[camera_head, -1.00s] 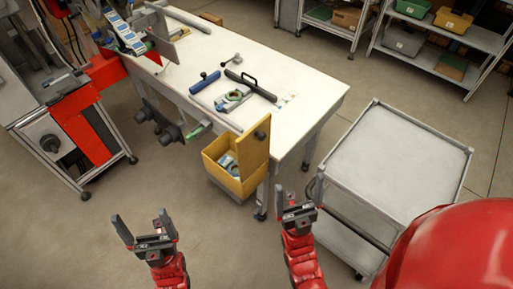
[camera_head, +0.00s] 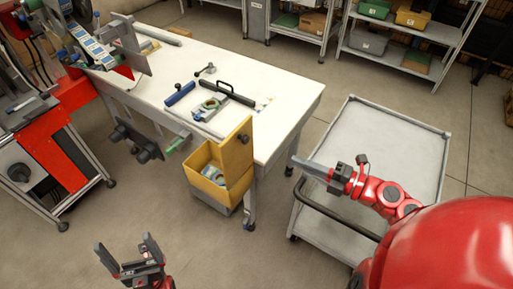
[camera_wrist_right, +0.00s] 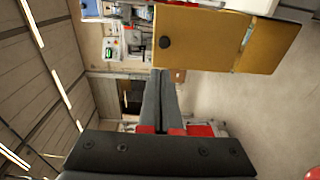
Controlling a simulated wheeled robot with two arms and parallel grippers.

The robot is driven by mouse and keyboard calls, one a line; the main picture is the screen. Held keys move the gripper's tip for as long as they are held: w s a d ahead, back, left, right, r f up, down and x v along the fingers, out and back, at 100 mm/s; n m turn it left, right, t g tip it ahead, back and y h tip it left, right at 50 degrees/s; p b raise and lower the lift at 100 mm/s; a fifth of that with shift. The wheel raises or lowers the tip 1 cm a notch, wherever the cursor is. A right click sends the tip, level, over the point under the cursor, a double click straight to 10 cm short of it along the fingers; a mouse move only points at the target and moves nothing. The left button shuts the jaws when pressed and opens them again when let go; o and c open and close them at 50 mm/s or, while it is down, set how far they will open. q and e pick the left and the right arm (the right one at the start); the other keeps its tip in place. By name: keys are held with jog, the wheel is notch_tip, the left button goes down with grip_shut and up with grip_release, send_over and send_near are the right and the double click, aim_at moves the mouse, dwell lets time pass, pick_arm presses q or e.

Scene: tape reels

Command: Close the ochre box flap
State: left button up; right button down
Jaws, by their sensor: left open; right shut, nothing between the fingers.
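The ochre box (camera_head: 216,183) hangs at the near end of the white workbench, with some items inside. Its flap (camera_head: 238,150) stands upright and open on the bench side, with a dark round knob (camera_head: 243,139) near its top. In the right wrist view the flap (camera_wrist_right: 205,38) and knob (camera_wrist_right: 165,42) show near the top. My right gripper (camera_head: 298,161) is shut and empty, to the right of the flap and apart from it, pointing left; its fingers (camera_wrist_right: 161,78) also show in the wrist view. My left gripper (camera_head: 124,246) is open and empty, low at the left, apart from the box.
The white workbench (camera_head: 290,105) carries a blue tool, a dark bar and a tape reel. A grey cart (camera_head: 400,140) stands at the right, under my right arm. A red and grey machine (camera_head: 62,150) stands at the left. Floor in front of the box is clear.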

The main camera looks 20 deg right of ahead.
aim_at(248, 140)
jog(key=p+x, duration=0.1)
jog(key=x, duration=0.3)
jog(key=p+x, duration=0.1)
jog(key=x, duration=0.3)
jog(key=p+x, duration=0.1)
jog(key=x, duration=0.3)
jog(key=shift+w+d+f, duration=0.1)
jog(key=shift+w+f, duration=0.15)
jog(key=shift+w, duration=0.25)
jog(key=shift+w+a+f, duration=0.1)
jog(key=shift+w+a, duration=0.2)
jog(key=shift+w, duration=0.05)
jog(key=shift+h, duration=0.3)
